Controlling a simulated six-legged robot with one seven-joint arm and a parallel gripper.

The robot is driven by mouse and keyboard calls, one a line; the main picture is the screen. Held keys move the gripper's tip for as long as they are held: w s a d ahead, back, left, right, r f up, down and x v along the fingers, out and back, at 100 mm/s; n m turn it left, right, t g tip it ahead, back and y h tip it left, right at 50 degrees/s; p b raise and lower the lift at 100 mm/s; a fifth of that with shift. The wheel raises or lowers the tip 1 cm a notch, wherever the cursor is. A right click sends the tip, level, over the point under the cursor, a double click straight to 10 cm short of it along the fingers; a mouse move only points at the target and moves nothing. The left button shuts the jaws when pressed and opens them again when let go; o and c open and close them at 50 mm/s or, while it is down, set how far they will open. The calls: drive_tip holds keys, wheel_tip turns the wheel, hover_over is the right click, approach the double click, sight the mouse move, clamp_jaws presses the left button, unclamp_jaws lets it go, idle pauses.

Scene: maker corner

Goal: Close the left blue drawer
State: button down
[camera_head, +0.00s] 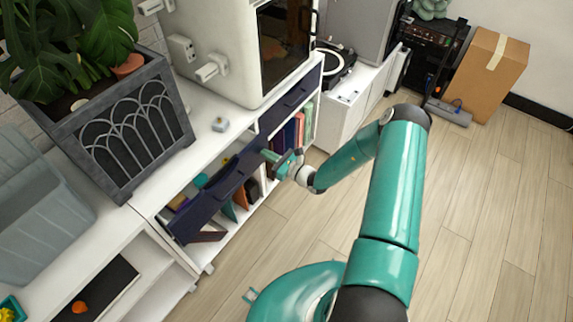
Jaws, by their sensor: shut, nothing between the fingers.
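The left blue drawer (212,203) is dark navy and stands pulled out from the white cabinet. Small coloured items, one of them a teal ball (201,180), show inside behind its front. My gripper (268,157) is shut and empty, close to the right end of the drawer front. I cannot tell whether it touches the front. The right blue drawer (291,101) appears flush with the cabinet.
The white cabinet (150,196) bears a grey planter (134,140) and a white machine (222,45). Books (290,133) stand on the shelf below the drawers. A cardboard box (486,75) stands at the back right. The wooden floor (480,220) at right is clear.

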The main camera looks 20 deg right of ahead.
drive_tip(key=x, duration=0.6)
drive_tip(key=shift+w+a, duration=0.15)
drive_tip(key=shift+w+a+r, duration=0.1)
drive_tip(key=shift+w+a, duration=0.1)
drive_tip(key=shift+w+a, duration=0.1)
